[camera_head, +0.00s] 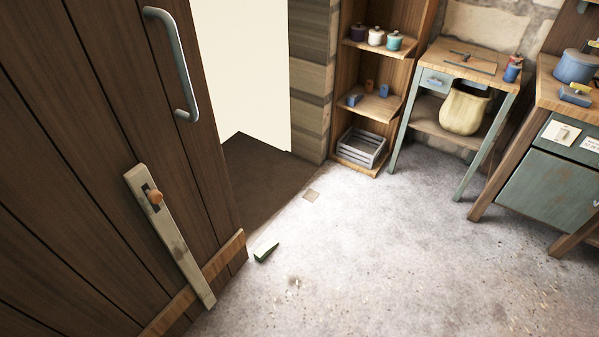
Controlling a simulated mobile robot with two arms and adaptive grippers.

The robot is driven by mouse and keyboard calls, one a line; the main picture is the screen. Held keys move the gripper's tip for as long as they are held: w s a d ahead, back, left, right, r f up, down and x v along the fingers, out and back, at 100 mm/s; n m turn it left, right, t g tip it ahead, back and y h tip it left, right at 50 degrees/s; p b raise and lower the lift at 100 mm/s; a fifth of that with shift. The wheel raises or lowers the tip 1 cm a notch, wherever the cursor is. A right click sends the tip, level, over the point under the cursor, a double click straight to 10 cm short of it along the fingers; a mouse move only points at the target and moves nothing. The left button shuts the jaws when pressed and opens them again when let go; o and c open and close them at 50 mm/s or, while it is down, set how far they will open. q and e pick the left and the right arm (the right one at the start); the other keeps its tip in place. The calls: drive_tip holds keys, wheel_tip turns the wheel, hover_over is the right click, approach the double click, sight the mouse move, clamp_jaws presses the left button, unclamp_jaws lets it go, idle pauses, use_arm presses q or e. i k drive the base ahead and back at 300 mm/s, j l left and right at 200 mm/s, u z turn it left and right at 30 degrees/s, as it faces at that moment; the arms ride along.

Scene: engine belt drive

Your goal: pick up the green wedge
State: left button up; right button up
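The green wedge (266,250) lies on the pale concrete floor in the head camera view, left of the picture's middle. It is small, with a lighter top and a dark green side. It lies close to the lower free corner of the wooden door (110,130); I cannot tell whether it touches the door. Neither of my grippers shows in this view.
The door stands open at the left, with a metal handle (176,65) and a wooden latch bar (170,236). A shelf (362,158) with a grey crate (360,148), a small table (466,62) and a workbench (540,165) stand at the back right. The floor (400,260) between is clear.

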sight(265, 249)
drive_tip(key=u, duration=0.4)
drive_tip(key=i+l+u, duration=0.2)
drive_tip(key=u, duration=0.15)
drive_tip(key=i+l+u, duration=0.15)
drive_tip(key=u, duration=0.2)
drive_tip(key=i+l+u, duration=0.1)
drive_tip(key=l+u, duration=0.2)
drive_tip(key=i+l+u, duration=0.15)
drive_tip(key=l, duration=0.35)
drive_tip(key=i+l+u, duration=0.1)
drive_tip(key=l, duration=0.45)
drive_tip(key=i+l+u, duration=0.15)
drive_tip(key=l, duration=0.4)
drive_tip(key=i+l+u, duration=0.15)
drive_tip(key=l, duration=0.4)
drive_tip(key=i+l+u, duration=0.15)
drive_tip(key=l, duration=0.4)
drive_tip(key=k, duration=0.05)
